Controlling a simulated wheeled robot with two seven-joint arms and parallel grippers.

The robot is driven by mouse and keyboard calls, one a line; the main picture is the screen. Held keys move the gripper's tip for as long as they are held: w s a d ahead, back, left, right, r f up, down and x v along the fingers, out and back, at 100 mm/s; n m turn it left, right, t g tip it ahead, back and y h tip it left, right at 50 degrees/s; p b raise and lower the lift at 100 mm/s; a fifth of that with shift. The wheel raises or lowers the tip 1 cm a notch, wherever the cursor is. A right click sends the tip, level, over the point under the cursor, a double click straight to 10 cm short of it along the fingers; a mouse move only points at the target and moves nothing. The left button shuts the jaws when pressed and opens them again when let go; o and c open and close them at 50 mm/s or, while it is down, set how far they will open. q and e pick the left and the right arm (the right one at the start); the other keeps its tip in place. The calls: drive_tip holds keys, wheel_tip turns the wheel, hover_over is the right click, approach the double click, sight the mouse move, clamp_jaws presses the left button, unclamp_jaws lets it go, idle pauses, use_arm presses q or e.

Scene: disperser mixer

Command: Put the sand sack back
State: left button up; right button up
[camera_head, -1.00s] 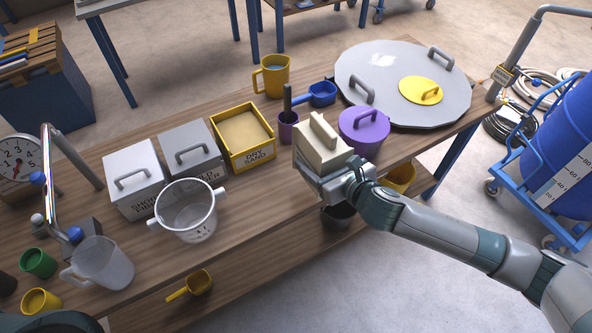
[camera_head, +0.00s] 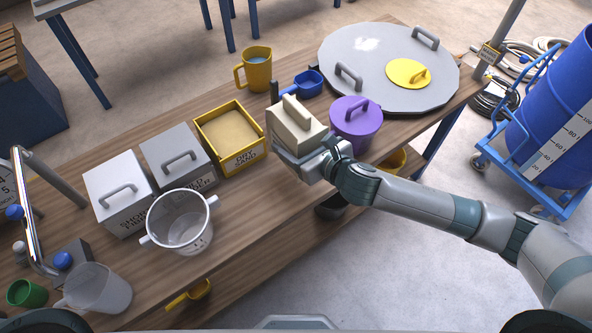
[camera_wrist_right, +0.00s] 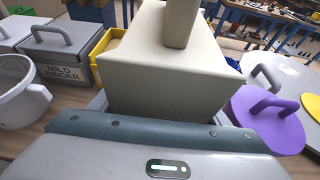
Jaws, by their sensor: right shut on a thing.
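The sand sack (camera_head: 299,133) is a beige block with a raised handle on top. My right gripper (camera_head: 300,168) is shut on its lower part and holds it near the table's front side. In the right wrist view the sack (camera_wrist_right: 165,75) stands upright just beyond the gripper body (camera_wrist_right: 150,145); the fingertips are hidden. The yellow dry sand bin (camera_head: 262,150), open and full of sand, is just left of the sack in the head view. My left gripper is not in view.
A purple lidded pot (camera_head: 356,128) stands right of the sack. A blue scoop (camera_head: 308,83) and a yellow jug (camera_head: 257,70) are behind it. A grey bin (camera_head: 178,158), a white bin (camera_head: 120,192) and a clear bucket (camera_head: 184,222) are left. A large grey lid (camera_head: 385,85) lies at far right.

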wheel_tip(320, 180, down, 5)
drive_tip(key=shift+s+r+p, duration=0.1)
drive_tip(key=shift+r+p, duration=0.1)
drive_tip(key=shift+p, duration=0.15)
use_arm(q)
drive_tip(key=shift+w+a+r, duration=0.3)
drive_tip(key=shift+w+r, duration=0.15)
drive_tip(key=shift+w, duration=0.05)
use_arm(e)
drive_tip(key=shift+f, duration=0.3)
drive_tip(key=shift+f, duration=0.1)
wheel_tip(320, 180, down, 4)
drive_tip(key=shift+r, duration=0.25)
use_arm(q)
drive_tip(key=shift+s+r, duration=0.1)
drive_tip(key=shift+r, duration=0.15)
use_arm(e)
drive_tip(key=shift+f, duration=0.25)
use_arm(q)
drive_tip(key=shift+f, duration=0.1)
use_arm(e)
drive_tip(key=shift+f, duration=0.2)
drive_tip(key=o, duration=1.5)
drive_tip(key=shift+r, duration=0.1)
